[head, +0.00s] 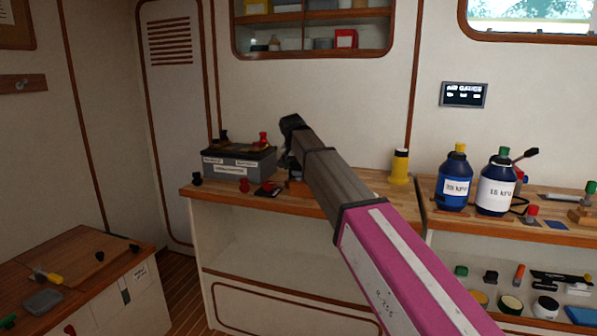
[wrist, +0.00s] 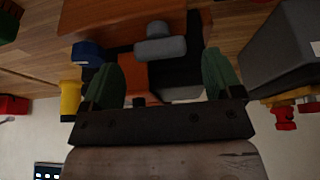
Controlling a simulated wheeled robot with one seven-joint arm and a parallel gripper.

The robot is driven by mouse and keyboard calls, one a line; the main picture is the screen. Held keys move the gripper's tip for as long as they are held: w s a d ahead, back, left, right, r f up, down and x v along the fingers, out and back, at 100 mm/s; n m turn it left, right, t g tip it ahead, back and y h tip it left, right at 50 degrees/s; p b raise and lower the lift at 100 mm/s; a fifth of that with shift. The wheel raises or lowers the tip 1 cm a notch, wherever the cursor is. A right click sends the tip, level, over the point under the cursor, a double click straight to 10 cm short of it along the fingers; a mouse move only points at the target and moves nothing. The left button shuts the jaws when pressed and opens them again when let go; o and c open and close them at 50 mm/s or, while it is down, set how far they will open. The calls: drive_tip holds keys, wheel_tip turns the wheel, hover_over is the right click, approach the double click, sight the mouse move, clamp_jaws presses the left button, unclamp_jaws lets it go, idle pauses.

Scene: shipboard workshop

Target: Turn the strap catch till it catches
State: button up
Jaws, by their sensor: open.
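In the wrist view my gripper (wrist: 158,68) is open, its two green fingers spread apart. Between and beyond them is a grey rounded bar with a short stub (wrist: 160,46), which looks like the strap catch. It sits over a dark fixture with an orange-brown block (wrist: 134,74) between the fingers. No contact between fingers and bar shows clearly. In the head view my gripper (head: 289,140) is above the wooden bench (head: 340,196), beside a grey battery box (head: 238,165). My arm hides most of the fixture there, so I cannot tell how the catch stands.
The grey box (wrist: 286,50) is close on the right in the wrist view, with red and yellow fittings (wrist: 286,112) near it. A blue piece (wrist: 88,52) and a yellow one (wrist: 70,97) are on the left. Blue bottles (head: 455,182) stand further right on the bench.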

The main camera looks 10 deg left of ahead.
sight(299, 176)
drive_tip(key=shift+x, duration=1.2)
drive_tip(key=c, duration=0.9)
drive_tip(key=m+h, duration=0.1)
drive_tip(key=m, duration=0.2)
drive_tip(key=shift+a+m, duration=0.15)
drive_tip(key=shift+m, duration=0.15)
drive_tip(key=shift+m+g+h, duration=0.5)
drive_tip(key=shift+m+h, duration=0.2)
drive_tip(key=shift+m, duration=0.9)
